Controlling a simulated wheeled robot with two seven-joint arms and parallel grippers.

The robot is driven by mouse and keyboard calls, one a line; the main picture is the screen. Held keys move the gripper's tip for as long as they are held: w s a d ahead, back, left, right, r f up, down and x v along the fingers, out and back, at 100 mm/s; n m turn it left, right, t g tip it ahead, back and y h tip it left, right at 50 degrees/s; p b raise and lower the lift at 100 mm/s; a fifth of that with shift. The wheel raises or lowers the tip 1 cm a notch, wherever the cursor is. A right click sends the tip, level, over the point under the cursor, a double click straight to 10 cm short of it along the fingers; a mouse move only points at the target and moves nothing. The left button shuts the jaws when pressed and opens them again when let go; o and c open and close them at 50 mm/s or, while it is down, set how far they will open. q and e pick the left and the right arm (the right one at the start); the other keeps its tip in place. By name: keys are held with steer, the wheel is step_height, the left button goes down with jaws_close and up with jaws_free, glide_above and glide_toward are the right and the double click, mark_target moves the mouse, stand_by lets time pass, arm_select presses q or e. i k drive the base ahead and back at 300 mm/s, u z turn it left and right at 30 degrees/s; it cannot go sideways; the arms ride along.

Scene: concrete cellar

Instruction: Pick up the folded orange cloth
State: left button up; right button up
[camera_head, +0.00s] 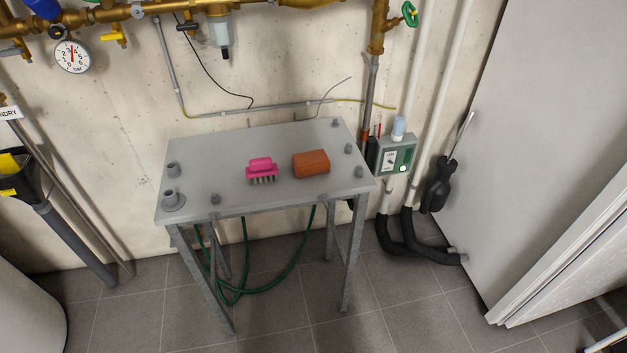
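The folded orange cloth (311,164) is a small block-like bundle with rounded edges. It lies on the right half of the grey table top (230,150), towards the middle of its depth. A pink brush (262,168) with dark bristles pointing down stands on the table just left of the cloth, with a small gap between them. Neither of my grippers shows in the head view. Nothing covers the cloth.
Grey knobs and pipe stubs stand up along the table's edges, such as the stub (172,200) at the front left corner. A grey-green control box (395,155) is right of the table. A green hose (262,290) hangs beneath. The tiled floor (400,310) in front is clear.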

mark_target(306, 163)
steer(key=z, duration=1.75)
steer(key=i, duration=1.25)
steer(key=u, duration=1.75)
